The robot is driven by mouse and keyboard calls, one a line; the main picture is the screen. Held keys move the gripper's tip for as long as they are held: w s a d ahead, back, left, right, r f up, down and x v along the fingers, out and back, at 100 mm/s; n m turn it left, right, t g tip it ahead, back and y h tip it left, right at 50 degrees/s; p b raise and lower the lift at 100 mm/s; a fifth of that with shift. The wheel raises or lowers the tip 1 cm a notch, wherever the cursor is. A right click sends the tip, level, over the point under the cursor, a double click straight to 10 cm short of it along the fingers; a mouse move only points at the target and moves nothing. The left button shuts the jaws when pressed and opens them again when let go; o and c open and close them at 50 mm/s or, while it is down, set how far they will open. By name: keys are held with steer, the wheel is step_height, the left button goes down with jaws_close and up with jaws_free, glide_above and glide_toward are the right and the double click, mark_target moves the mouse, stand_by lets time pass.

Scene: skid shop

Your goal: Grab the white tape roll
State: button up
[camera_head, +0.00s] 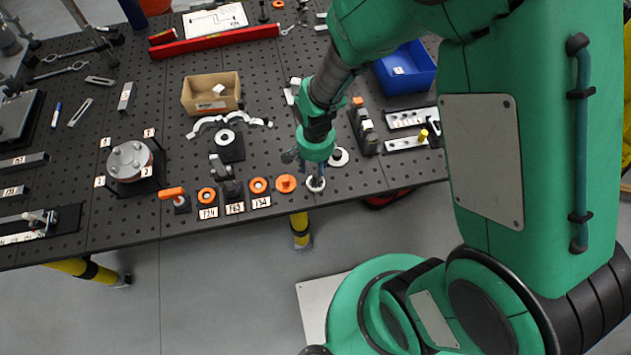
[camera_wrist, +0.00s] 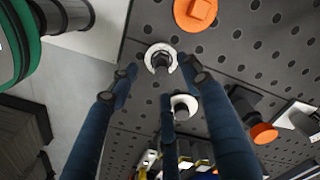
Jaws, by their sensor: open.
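Two white rings lie on the dark perforated bench by its front edge. One white ring (camera_head: 316,184) is right under my gripper (camera_head: 312,168); in the wrist view this ring (camera_wrist: 148,58) has a dark grey centre and lies just beyond the fingertips. The second white ring (camera_head: 340,157) is a little farther back and to the right; it also shows in the wrist view (camera_wrist: 190,101), partly behind a finger. I cannot tell for sure which is the tape roll. My gripper, also in the wrist view (camera_wrist: 160,78), has its dark blue fingers spread and empty, pointing down.
An orange knob (camera_head: 286,183) stands close left of the near ring. A dark block with fittings (camera_head: 366,134) stands to the right. A cardboard box (camera_head: 211,92), a blue bin (camera_head: 405,68) and a round flange (camera_head: 130,160) are farther off.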

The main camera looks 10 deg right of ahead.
mark_target(315, 175)
steer(key=shift+f, duration=0.2)
steer(key=shift+w+f, duration=0.15)
steer(key=shift+f, duration=2.4)
jaws_close()
